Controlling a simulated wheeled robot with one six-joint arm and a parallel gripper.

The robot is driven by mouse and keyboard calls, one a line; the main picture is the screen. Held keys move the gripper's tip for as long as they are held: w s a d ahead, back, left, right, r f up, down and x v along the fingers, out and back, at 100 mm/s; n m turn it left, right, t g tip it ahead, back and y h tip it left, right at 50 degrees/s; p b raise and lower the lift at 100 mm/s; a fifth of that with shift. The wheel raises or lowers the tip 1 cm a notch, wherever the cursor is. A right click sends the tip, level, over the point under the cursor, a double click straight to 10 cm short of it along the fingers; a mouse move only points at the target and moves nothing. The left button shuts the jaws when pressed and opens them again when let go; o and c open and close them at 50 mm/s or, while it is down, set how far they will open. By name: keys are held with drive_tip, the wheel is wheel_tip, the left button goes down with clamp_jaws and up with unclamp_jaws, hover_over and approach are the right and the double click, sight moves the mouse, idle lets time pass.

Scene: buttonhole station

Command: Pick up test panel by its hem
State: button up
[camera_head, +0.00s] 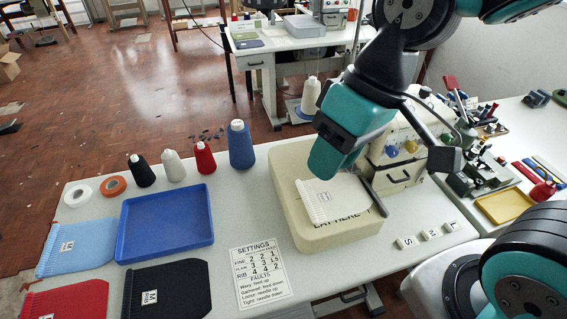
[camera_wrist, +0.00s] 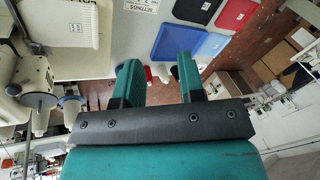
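A white panel (camera_head: 325,196) with a small label lies flat on a raised cream block (camera_head: 290,220) in the head view. I take it for the test panel; its ribbed hem (camera_head: 309,203) is on the left side. A white panel also shows at the top left of the wrist view (camera_wrist: 66,18). My gripper (camera_wrist: 160,72) is open, with two teal fingers apart and nothing between them. In the head view my gripper (camera_head: 325,168) is above the panel's far edge, and my arm hides part of the block behind it.
A blue tray (camera_head: 165,257) is left of the block. Spools (camera_head: 240,146) stand behind. Light blue (camera_head: 75,247), red (camera_head: 65,300) and black (camera_head: 165,290) panels lie at left. A settings sheet (camera_head: 260,272) lies in front. A sewing machine (camera_head: 405,165) stands right.

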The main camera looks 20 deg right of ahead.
drive_tip(key=w+f+m+p, duration=0.2)
drive_tip(key=w+f+p, duration=0.1)
drive_tip(key=w, duration=0.5)
drive_tip(key=m+h+p, duration=0.4)
drive_tip(key=p, duration=0.2)
hover_over(306, 198)
wheel_tip(306, 198, down, 17)
wheel_tip(306, 198, down, 8)
drive_tip(key=b, duration=0.5)
drive_tip(key=shift+d+r, duration=0.1)
drive_tip(key=shift+r, duration=0.15)
drive_tip(key=shift+f, duration=0.2)
drive_tip(key=shift+r, duration=0.15)
drive_tip(key=f+b, duration=0.1)
drive_tip(key=b, duration=0.4)
drive_tip(key=shift+f, duration=0.1)
drive_tip(key=shift+b, duration=0.6)
